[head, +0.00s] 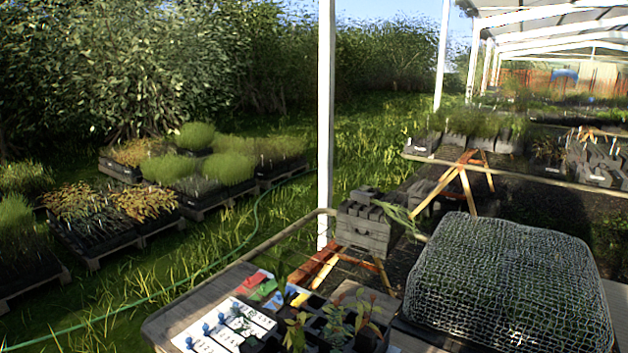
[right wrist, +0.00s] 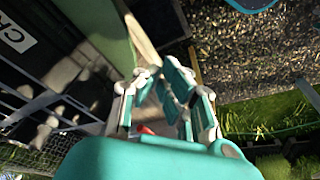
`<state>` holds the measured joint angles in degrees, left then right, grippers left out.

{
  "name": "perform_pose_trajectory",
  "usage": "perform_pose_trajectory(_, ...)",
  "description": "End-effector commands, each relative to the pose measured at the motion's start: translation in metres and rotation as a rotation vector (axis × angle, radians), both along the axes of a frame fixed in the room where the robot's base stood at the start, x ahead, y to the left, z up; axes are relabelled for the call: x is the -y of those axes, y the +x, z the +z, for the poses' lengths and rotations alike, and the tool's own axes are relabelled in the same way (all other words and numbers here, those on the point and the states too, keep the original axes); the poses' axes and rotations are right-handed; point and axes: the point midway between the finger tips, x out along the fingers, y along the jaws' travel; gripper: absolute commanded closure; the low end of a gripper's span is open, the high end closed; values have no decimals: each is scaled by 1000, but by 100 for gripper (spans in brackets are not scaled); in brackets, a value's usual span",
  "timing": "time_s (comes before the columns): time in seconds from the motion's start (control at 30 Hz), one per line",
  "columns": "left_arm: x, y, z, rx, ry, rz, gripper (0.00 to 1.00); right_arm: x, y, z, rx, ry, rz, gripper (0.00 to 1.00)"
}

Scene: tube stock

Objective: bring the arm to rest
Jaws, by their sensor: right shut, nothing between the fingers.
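My right gripper (right wrist: 165,85) shows in the right wrist view, with teal pads and whitish finger links. It is shut with nothing held. A grey-brown crate-like structure with a white printed label (right wrist: 15,38) lies to its left, and dark gravelly ground (right wrist: 245,70) shows to its right; I cannot tell how far it is from either. Neither gripper shows in the head view, and my left gripper is in no frame.
Grey crates (head: 365,228) sit beyond. Grass (head: 200,265) lies left.

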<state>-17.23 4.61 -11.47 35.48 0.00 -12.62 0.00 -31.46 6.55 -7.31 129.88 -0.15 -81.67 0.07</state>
Motion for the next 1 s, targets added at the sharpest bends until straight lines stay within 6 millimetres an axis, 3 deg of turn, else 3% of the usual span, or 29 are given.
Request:
perform_pose_trajectory(0.27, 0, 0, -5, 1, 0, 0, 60, -2, 0, -96, -43, -1, 9, 100)
perform_pose_trajectory(0.43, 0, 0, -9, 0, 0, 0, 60, 0, -20, -189, -82, -4, 16, 100)
perform_pose_trajectory(0.6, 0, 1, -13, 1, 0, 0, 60, 7, -68, -282, -126, -10, 25, 100)
perform_pose_trajectory(0.7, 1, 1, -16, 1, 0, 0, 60, 13, -105, -324, -150, -13, 31, 100)
perform_pose_trajectory(0.83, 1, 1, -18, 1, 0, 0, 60, 22, -150, -359, -173, -16, 37, 100)
perform_pose_trajectory(1.0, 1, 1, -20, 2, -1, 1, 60, 29, -186, -378, -189, -20, 42, 100)
